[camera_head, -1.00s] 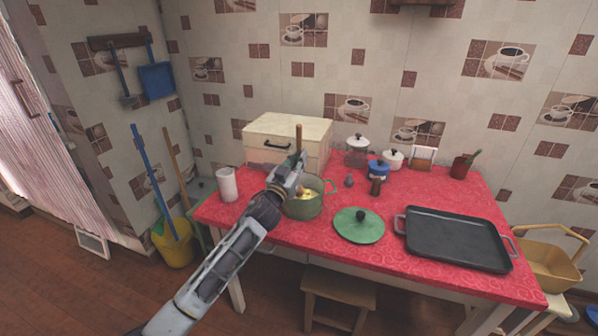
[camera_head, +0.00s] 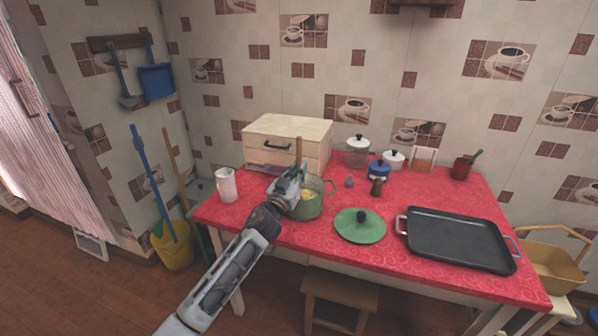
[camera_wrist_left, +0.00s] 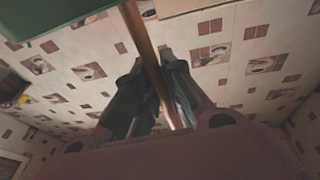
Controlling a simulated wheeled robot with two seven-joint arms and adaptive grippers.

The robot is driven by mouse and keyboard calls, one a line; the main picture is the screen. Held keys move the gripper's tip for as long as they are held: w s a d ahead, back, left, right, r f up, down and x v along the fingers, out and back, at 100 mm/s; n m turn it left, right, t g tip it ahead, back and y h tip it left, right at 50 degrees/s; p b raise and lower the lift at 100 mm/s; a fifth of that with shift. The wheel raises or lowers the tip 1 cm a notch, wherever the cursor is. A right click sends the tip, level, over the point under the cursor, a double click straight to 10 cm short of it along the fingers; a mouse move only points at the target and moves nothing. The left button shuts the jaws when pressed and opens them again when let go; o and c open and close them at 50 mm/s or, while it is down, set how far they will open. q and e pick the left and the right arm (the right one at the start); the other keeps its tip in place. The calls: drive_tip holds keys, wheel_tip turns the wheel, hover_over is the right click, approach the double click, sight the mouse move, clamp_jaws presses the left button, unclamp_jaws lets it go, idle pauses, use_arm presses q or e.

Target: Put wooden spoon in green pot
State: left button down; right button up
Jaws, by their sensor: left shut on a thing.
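The green pot (camera_head: 311,207) stands on the red-covered table, with something yellowish inside. My left gripper (camera_head: 292,183) is at the pot's left rim, shut on the wooden spoon (camera_head: 298,149). The spoon is roughly upright, its handle rising above the gripper. Its lower part is hidden by the gripper and pot. In the left wrist view the spoon's shaft (camera_wrist_left: 150,62) runs between the fingers (camera_wrist_left: 158,88), and a green edge, probably the pot's (camera_wrist_left: 50,15), shows at top left. My right gripper is not in view.
The green lid (camera_head: 360,228) lies right of the pot, and a black tray (camera_head: 458,240) further right. A white cup (camera_head: 227,185) stands left. A cream box (camera_head: 288,130) is behind. Small jars and a blue pot (camera_head: 378,170) stand at the back. A stool (camera_head: 340,290) is in front.

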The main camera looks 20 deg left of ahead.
use_arm(q)
drive_tip(key=shift+f, duration=0.1)
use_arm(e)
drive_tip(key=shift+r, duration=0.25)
use_arm(q)
drive_tip(key=c, duration=1.5)
unclamp_jaws()
drive_tip(key=shift+s, duration=0.45)
drive_tip(key=v, duration=1.1)
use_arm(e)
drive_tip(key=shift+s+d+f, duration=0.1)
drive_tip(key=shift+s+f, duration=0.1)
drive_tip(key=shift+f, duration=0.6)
use_arm(q)
drive_tip(key=shift+s, duration=0.1)
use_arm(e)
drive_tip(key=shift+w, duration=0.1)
